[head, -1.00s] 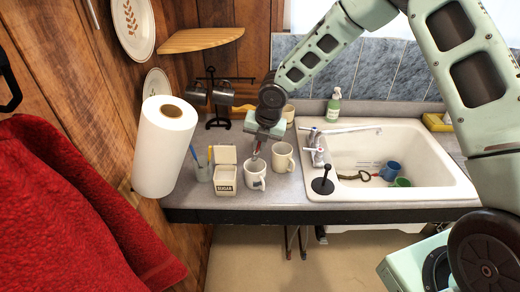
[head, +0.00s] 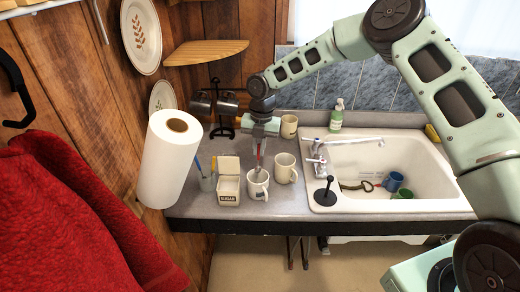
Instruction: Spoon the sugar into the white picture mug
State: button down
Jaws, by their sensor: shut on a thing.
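The white picture mug (head: 258,188), with a dark print on its side, stands upright on the counter. My gripper (head: 260,138) is above it, shut on a spoon (head: 259,155) with a reddish handle that points down. The spoon's lower end is at the mug's mouth; I cannot tell whether it is inside, or whether it carries sugar. The sugar box (head: 229,197), white with a dark label and its lid raised, stands just left of the mug.
A plain cream mug (head: 286,170) stands close on the right, and another mug (head: 289,126) behind. A mug rack (head: 219,105) stands behind.

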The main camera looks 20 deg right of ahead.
aim_at(259, 144)
jog(key=shift+r, duration=0.1)
jog(key=shift+r, duration=1.4)
